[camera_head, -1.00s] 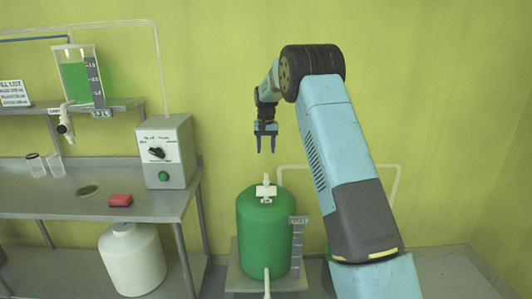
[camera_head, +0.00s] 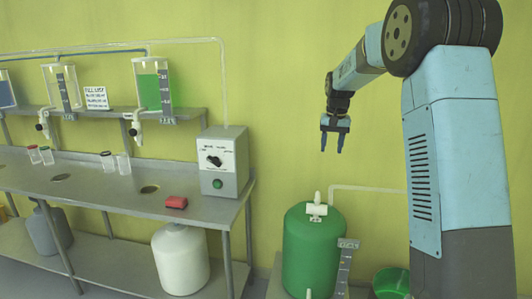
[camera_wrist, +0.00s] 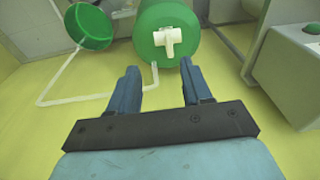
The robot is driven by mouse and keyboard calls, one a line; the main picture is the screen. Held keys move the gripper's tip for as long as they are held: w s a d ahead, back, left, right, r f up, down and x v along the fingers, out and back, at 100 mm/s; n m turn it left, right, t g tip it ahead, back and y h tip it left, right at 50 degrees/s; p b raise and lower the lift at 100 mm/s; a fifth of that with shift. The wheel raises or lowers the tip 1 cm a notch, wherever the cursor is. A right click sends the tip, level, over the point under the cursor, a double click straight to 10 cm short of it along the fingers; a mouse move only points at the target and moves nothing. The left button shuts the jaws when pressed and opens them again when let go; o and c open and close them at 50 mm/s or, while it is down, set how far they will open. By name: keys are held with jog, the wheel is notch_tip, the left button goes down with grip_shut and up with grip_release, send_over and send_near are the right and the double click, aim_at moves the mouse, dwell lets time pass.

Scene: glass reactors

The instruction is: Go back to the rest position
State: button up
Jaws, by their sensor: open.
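My gripper (camera_head: 333,142) hangs from my blue arm with its fingers pointing down, in front of the yellow wall. It is open and empty. It is above and slightly right of the green tank (camera_head: 312,250) with the white valve (camera_head: 316,208) on top. In the wrist view my two fingers (camera_wrist: 160,88) are apart with nothing between them. The green tank (camera_wrist: 165,18) and its valve (camera_wrist: 168,40) show beyond the fingertips, apart from them.
A steel bench (camera_head: 110,188) at left carries a grey control box (camera_head: 224,165), a red block (camera_head: 176,202) and several small jars. Glass vessels, one with green liquid (camera_head: 150,92), stand on the shelf above. A white tank (camera_head: 181,262) sits below. A green bucket (camera_head: 391,282) is at right.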

jog(key=s+r+n+t, duration=0.1)
jog(key=s+r, duration=0.3)
jog(key=s, duration=0.7)
jog(key=s+r+t, duration=0.1)
jog(key=s+r, duration=0.4)
jog(key=s, duration=0.6)
jog(key=s+f+t, duration=0.1)
jog(key=s+f, duration=0.1)
jog(key=s, duration=0.8)
jog(key=s+f+n+t, duration=0.1)
jog(key=s+f, duration=0.2)
jog(key=s, duration=0.8)
jog(key=shift+s+d+f, duration=0.2)
jog(key=shift+s, duration=0.1)
